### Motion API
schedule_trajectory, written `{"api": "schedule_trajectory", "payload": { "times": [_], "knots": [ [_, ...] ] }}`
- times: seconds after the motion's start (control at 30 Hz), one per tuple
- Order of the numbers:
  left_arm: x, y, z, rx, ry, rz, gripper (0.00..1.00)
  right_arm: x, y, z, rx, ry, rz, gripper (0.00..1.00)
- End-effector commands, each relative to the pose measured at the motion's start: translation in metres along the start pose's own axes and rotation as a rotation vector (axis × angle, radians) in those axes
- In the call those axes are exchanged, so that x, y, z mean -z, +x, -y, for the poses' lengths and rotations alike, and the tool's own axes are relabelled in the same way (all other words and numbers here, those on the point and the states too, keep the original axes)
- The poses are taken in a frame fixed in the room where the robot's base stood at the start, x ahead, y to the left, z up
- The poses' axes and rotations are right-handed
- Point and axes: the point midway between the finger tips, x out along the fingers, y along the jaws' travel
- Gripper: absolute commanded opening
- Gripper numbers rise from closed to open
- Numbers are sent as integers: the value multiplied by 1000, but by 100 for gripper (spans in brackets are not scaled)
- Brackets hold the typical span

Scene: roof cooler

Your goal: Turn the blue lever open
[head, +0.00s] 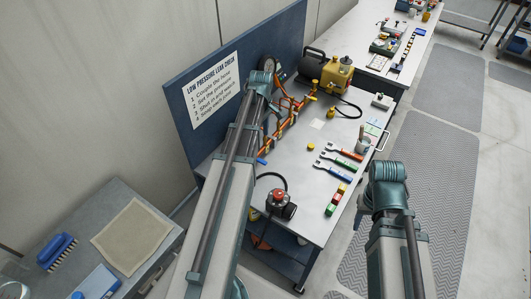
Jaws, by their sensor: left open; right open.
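A small blue lever (262,161) shows at the near, lower end of an orange pipe run (288,117) on the grey workbench (312,215). It lies just right of my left arm, which crosses in front of the left part of the bench. The lever's exact angle is too small to tell. My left arm reaches up to its bent joint near the black gauge; its gripper is not seen. My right arm ends in a bent joint right of the bench; its gripper is not seen either.
A yellow pump (337,75) stands at the bench's back. Wrenches with coloured handles (343,157) lie right of the pipes. A red-topped black device (280,204) sits near the front. A blue sign board (184,107) rises behind. Grey matting (419,150) covers floor at right.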

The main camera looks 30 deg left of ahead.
Motion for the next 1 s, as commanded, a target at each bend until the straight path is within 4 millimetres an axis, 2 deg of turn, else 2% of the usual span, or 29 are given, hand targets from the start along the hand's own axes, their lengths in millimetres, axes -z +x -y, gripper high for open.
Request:
{"api": "schedule_trajectory", "payload": {
  "times": [0.17,0.37,1.0],
  "knots": [
    [0,2,0,0,1,0,52,0,2,0,0,0,0,50],
    [0,14,0,0,2,0,52,1,14,1,0,0,0,50],
    [0,100,0,0,3,0,52,6,100,10,0,1,0,50]
  ]
}}
